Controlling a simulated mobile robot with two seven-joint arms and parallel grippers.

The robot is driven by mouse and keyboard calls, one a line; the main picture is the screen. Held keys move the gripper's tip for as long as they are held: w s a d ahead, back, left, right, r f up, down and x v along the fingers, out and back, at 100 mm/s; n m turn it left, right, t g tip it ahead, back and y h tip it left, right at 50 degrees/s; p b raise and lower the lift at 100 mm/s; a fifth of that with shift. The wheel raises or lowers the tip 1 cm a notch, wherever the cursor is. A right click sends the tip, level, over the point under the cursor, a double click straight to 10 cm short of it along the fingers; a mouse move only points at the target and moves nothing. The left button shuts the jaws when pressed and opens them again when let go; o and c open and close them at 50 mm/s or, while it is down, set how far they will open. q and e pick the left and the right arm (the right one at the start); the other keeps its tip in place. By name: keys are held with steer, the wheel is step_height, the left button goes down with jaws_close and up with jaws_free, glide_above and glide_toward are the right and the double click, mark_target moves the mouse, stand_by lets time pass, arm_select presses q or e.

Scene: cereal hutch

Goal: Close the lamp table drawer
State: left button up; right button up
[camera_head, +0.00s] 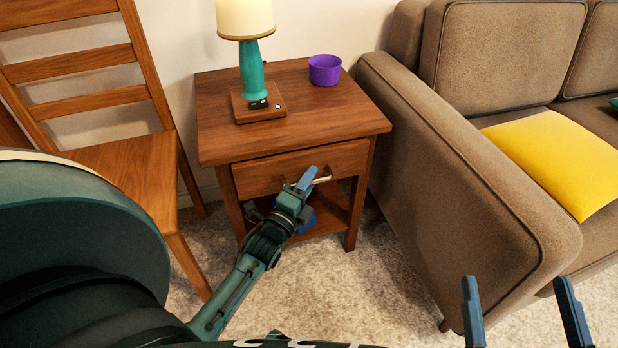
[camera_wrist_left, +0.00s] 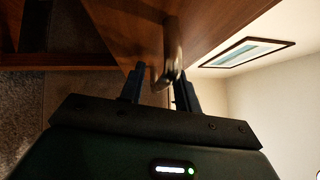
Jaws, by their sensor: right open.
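The lamp table (camera_head: 340,105) stands between a chair and a sofa. Its drawer front (camera_head: 262,176) sits just under the tabletop; from this angle I cannot tell whether a small gap remains behind it. My left gripper (camera_head: 308,180) is at the drawer's handle (camera_head: 322,180), in front of the drawer. In the left wrist view the metal handle (camera_wrist_left: 172,50) shows between the two fingers of my left gripper (camera_wrist_left: 160,92). The fingers are apart, but whether they press on the handle is unclear. My right gripper (camera_head: 518,308) is open and empty at the bottom right, away from the table.
A teal lamp (camera_head: 252,70) on a wooden base and a purple bowl (camera_head: 324,70) stand on the tabletop. A blue object (camera_head: 306,224) is partly hidden on the lower shelf. The wooden chair (camera_head: 135,165) is left, the brown sofa (camera_head: 450,190) right. Carpet in front is clear.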

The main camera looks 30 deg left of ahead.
mark_target(302, 172)
arm_select(q)
steer(key=shift+c, duration=0.3)
jaws_close()
arm_select(e)
steer(key=shift+s, duration=0.1)
arm_select(q)
steer(key=w+a, duration=0.2)
steer(key=a, duration=0.1)
steer(key=shift+w+r, duration=0.1)
steer(key=shift+r, duration=0.05)
arm_select(e)
steer(key=shift+r, duration=0.3)
arm_select(q)
steer(key=shift+o, duration=0.3)
jaws_free()
arm_select(e)
steer(key=shift+d, duration=0.1)
